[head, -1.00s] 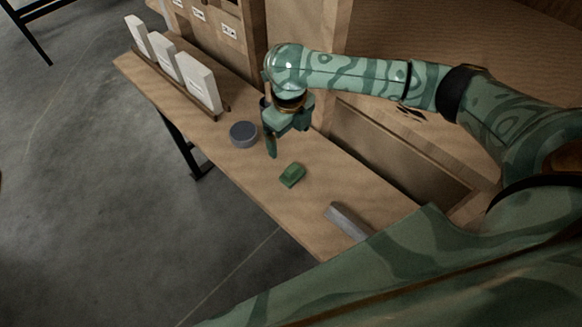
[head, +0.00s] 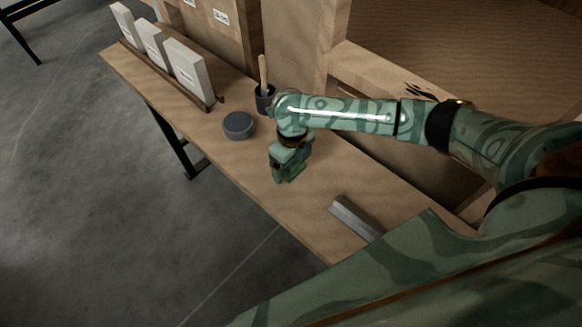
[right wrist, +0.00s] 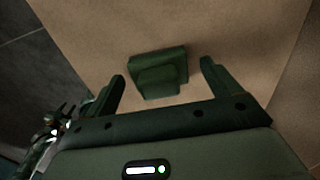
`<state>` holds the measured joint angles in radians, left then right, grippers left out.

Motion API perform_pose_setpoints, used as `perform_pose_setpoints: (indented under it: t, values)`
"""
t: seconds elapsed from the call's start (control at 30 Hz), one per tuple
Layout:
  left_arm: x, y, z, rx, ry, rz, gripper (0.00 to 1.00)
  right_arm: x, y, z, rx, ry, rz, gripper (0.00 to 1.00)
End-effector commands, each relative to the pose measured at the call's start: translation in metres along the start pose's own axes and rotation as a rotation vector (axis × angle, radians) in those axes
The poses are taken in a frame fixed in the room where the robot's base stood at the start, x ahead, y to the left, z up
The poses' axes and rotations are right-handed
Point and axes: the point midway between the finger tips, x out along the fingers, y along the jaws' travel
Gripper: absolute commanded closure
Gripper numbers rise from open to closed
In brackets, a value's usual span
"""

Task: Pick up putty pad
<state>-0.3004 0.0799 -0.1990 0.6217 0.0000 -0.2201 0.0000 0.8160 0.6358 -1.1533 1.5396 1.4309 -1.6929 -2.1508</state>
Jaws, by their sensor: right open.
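The putty pad appears to be the dark green block with a smaller raised part (right wrist: 160,73), lying on the wooden bench top in the right wrist view. My right gripper (head: 286,173) is open above the bench and points down. In the right wrist view its two fingers stand to the left and right of the pad, with a gap on each side. Nothing is held. In the head view the gripper hides the pad.
A round grey container (head: 238,126) stands left of the gripper, and a dark cup with a wooden handle (head: 264,97) stands behind. A grey bar (head: 355,218) lies to the right. Upright white boxes (head: 187,72) fill the far left. The bench's front edge is close.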

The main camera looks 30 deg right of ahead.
Motion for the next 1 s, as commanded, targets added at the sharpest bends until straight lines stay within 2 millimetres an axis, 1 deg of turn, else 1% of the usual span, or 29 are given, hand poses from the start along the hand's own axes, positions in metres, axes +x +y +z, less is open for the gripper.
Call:
perform_pose_setpoints:
  t: [0.03, 0.2, 0.23, 0.27, 0.3, 0.4, 0.67, 0.77, 0.87, 0.97, 1.0]
  values:
    - [0.003, 0.001, 0.001, 0.0, -0.002, 0.001, 0.64, 0.005, 0.0, 0.0, 0.001, 0.0, 0.001, 0.11]
    - [0.001, 0.001, 0.0, 0.0, 0.0, 0.001, 0.64, 0.002, 0.0, 0.001, 0.0, -0.002, 0.0, 0.11]
    - [0.001, 0.001, 0.0, 0.0, -0.001, 0.001, 0.64, 0.002, 0.0, 0.001, 0.0, -0.002, 0.0, 0.16]
    - [0.001, 0.001, 0.0, 0.0, -0.001, 0.001, 0.64, 0.002, 0.0, 0.001, 0.0, -0.002, 0.0, 0.25]
    - [0.001, 0.001, 0.0, 0.0, -0.001, 0.001, 0.64, 0.002, 0.0, 0.001, 0.0, -0.002, 0.0, 0.36]
    - [0.001, 0.001, 0.0, 0.001, -0.001, 0.001, 0.64, 0.002, 0.0, 0.001, 0.0, -0.002, 0.0, 0.61]
    - [0.001, 0.001, 0.0, 0.001, -0.001, 0.002, 0.64, 0.002, 0.0, 0.001, 0.0, -0.002, 0.0, 0.61]
    - [-0.002, 0.001, 0.0, 0.001, 0.0, 0.001, 0.64, -0.002, 0.0, 0.001, 0.0, -0.003, -0.001, 0.61]
    - [-0.007, 0.0, -0.002, 0.001, 0.003, 0.0, 0.64, -0.013, 0.0, 0.001, 0.0, -0.005, -0.002, 0.61]
    - [-0.016, -0.001, -0.005, 0.001, 0.01, -0.002, 0.64, -0.031, 0.0, 0.001, 0.001, -0.006, 0.0, 0.61]
    - [-0.021, -0.001, -0.006, 0.001, 0.012, -0.003, 0.64, -0.04, 0.004, 0.001, -0.002, -0.007, 0.001, 0.61]
